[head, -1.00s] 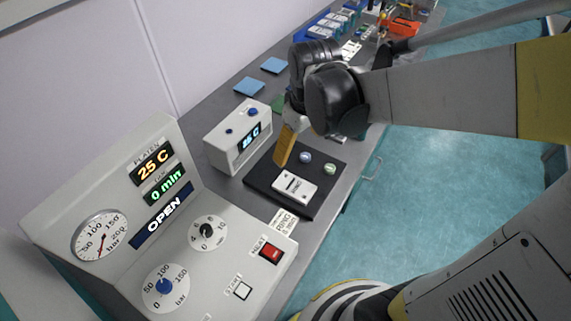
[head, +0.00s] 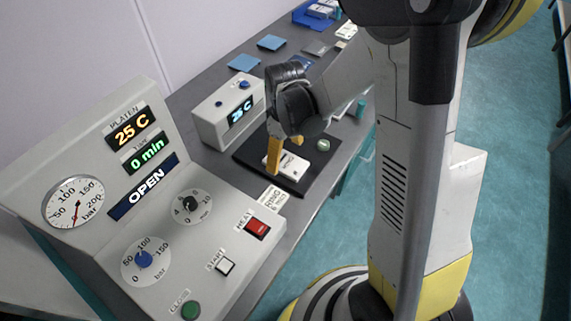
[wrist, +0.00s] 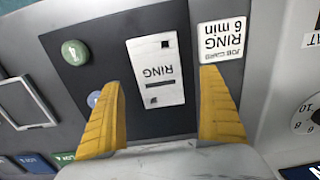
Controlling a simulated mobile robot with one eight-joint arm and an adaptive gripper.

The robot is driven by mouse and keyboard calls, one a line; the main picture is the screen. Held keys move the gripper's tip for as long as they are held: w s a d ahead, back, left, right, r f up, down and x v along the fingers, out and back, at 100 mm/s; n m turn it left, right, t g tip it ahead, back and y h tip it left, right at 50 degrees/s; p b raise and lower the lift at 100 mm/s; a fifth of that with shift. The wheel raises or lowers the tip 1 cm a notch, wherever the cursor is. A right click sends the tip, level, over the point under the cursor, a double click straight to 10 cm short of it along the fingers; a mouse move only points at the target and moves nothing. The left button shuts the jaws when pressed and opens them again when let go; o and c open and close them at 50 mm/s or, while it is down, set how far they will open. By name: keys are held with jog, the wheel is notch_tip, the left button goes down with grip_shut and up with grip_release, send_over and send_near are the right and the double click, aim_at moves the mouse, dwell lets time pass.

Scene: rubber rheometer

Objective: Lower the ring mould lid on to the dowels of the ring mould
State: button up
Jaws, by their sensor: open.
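A white block marked RING (head: 287,168) lies flat on the black mat (head: 250,158). It also shows in the wrist view (wrist: 155,72), with two dark slots in its top. I cannot tell whether it is the lid, the mould or both stacked, and I see no dowels. My gripper (head: 285,153) points down over the block with its yellow fingers apart. In the wrist view, the open fingers (wrist: 159,80) stand to either side of the block, with gaps showing. No held object is visible. The fingers' height above the mat is hard to judge.
The press panel reading OPEN (head: 146,188) stands front left, and a small 25 C display box (head: 228,112) stands behind the mat.

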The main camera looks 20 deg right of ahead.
aim_at(286, 162)
notch_tip(286, 162, down, 4)
jog(key=shift+w+d+r+b, duration=0.1)
jog(key=shift+b, duration=0.45)
jog(key=shift+r, duration=0.1)
jog(key=c, duration=1.5)
